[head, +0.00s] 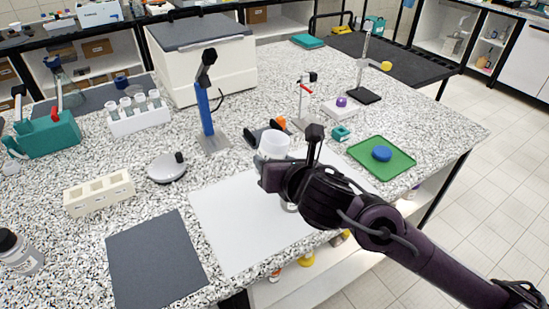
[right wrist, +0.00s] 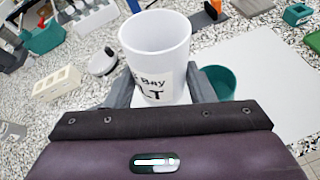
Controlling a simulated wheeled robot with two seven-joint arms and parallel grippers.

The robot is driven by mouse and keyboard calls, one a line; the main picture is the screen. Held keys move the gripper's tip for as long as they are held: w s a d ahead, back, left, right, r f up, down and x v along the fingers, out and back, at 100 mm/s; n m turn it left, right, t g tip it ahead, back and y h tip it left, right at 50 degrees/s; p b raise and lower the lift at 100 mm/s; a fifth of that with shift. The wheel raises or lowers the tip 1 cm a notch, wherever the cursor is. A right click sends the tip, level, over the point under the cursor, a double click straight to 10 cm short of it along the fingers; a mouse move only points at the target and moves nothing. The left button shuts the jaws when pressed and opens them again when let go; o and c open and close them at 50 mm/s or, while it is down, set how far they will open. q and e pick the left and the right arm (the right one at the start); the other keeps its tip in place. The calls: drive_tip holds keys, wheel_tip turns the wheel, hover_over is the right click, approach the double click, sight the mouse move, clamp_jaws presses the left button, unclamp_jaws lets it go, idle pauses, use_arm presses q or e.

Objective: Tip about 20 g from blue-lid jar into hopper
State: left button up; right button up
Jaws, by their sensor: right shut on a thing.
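My right gripper (head: 276,170) is shut on a white, open-topped jar (head: 273,145) and holds it above the white sheet (head: 225,225). The jar looks about upright. In the right wrist view the jar (right wrist: 155,50) shows its open mouth and a label with dark lettering, partly hidden by the gripper. No contents can be made out. A blue lid (head: 382,154) lies on the green tray (head: 400,165), off the jar. A teal round container (right wrist: 222,78) shows beyond the gripper at the sheet's edge, partly hidden. I cannot tell which thing is the hopper. My left gripper is not in view.
A blue post stand (head: 207,105), white puck-like device (head: 167,168) and cream block (head: 99,193) stand left of the jar. A tube rack (head: 138,115) and white box (head: 205,75) are behind. The dark mat (head: 152,262) is clear. A dark-capped bottle (head: 20,255) stands far left.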

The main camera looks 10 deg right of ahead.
drive_tip(key=shift+d+r+m+p, duration=0.1)
drive_tip(key=shift+r+m+p, duration=0.15)
drive_tip(key=shift+p, duration=0.5)
drive_tip(key=shift+d+r+m+y+p, duration=0.15)
drive_tip(key=shift+m+y+p, duration=0.65)
drive_tip(key=shift+p, duration=0.95)
drive_tip(key=shift+m+y+p, duration=0.6)
drive_tip(key=shift+m+p, duration=0.15)
drive_tip(key=shift+p, duration=0.5)
drive_tip(key=shift+m+y+p, duration=0.5)
drive_tip(key=shift+m+p, duration=0.3)
drive_tip(key=shift+p, duration=0.05)
drive_tip(key=shift+f+m+y+p, duration=0.45)
drive_tip(key=shift+m+y, duration=0.15)
drive_tip(key=shift+m, duration=0.5)
drive_tip(key=shift+f+m+t+y, duration=0.3)
drive_tip(key=shift+m+y, duration=0.1)
drive_tip(key=shift+m, duration=0.3)
drive_tip(key=shift+r, duration=0.3)
drive_tip(key=shift+w+d+r+m+t+y, duration=0.1)
drive_tip(key=shift+d+r+m+t+y, duration=0.1)
drive_tip(key=shift+m, duration=0.35)
drive_tip(key=shift+d+r+m+t+y, duration=0.1)
drive_tip(key=shift+d+r+m+y, duration=0.1)
drive_tip(key=shift+m, duration=0.35)
drive_tip(key=shift+a, duration=0.1)
